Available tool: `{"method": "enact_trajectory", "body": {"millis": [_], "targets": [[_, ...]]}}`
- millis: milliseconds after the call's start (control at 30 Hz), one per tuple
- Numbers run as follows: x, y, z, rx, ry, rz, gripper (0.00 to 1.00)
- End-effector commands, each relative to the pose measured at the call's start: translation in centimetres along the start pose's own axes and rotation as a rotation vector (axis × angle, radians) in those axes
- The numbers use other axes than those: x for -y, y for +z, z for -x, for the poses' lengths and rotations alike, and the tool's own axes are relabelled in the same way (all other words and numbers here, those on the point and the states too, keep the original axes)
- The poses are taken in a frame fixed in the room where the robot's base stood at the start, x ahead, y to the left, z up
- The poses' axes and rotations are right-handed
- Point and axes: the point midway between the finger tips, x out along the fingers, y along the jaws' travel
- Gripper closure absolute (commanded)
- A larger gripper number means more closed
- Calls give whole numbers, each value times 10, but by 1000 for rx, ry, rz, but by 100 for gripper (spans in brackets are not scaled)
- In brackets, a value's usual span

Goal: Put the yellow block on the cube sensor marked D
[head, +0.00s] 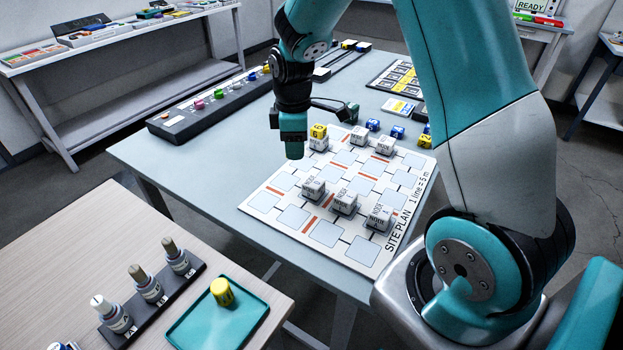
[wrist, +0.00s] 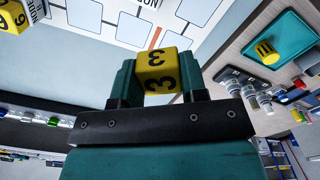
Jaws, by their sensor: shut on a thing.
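My gripper (head: 293,152) hangs over the left edge of the site plan board in the head view. In the wrist view my gripper (wrist: 156,85) is shut on a yellow block (wrist: 157,68) marked 3. The block is hidden behind the fingers in the head view. Several white cube sensors stand on the board, among them a front left one (head: 313,189), a front middle one (head: 345,203) and a front right one (head: 379,218). Another yellow block (head: 318,131) sits on a back left sensor (head: 319,144). I cannot make out which sensor is marked D.
The site plan board (head: 259,204) lies on the grey table (head: 195,158). Blue blocks (head: 397,132) and a yellow block (head: 424,141) are at its back right. A dark rack (head: 210,110) lies behind. A teal tray (head: 195,325) with a yellow cylinder (head: 221,292) is on the nearer table.

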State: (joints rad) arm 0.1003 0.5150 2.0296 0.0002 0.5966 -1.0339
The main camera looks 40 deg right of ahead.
Motion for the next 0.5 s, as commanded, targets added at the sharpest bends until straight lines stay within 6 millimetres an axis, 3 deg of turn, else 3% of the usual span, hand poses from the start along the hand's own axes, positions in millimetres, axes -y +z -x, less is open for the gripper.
{"method": "enact_trajectory", "body": {"millis": [33, 200, 333, 500], "targets": [[-5, 5, 18, -4, 8, 117, 83], [-10, 21, 65, -2, 7, 543, 83], [-11, 31, 91, 0, 4, 784, 83], [-10, 37, 107, 0, 1, 952, 83]]}}
